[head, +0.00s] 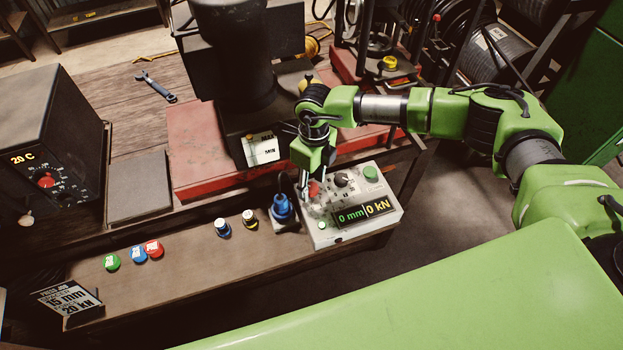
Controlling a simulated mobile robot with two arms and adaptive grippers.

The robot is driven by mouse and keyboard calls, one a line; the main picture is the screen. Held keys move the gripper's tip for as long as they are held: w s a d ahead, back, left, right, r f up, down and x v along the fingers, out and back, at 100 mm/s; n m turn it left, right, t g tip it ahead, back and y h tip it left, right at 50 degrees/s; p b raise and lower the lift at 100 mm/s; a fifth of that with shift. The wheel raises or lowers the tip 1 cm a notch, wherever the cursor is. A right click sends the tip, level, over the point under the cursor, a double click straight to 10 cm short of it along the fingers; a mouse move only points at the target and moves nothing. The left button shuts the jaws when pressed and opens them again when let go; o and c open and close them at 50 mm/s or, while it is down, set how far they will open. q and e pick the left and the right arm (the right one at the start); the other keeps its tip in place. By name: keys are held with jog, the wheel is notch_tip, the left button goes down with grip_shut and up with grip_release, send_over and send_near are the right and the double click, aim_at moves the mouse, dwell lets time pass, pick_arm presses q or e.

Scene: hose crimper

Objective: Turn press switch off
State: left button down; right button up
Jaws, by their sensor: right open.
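The press control box (325,232) is a pale grey unit at the front edge of the bench. Its lit display (364,212) reads 0 mm and 0 kN. On its top are a red switch part (314,189), a dark knob (343,180) and a green button (371,173). My left gripper is out of view.
The dark press (237,60) stands on a red base (199,145) behind the box. A blue plug (281,207) sits just left of the box. Small colored caps (154,249), a sign (70,300), a wrench (157,87) and a heater unit (45,130) are on the bench.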

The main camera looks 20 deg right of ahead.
jog(key=shift+f, duration=0.35)
jog(key=c, duration=1.1)
jog(key=shift+f+b, duration=0.1)
jog(key=shift+b, duration=0.4)
jog(key=n+b, duration=1.4)
jog(key=b, duration=0.6)
jog(key=shift+w+a+n+h, duration=0.1)
jog(key=shift+n+h, duration=0.2)
jog(key=shift+n+b, duration=1.65)
jog(key=shift+n, duration=0.05)
jog(key=shift+r, duration=0.2)
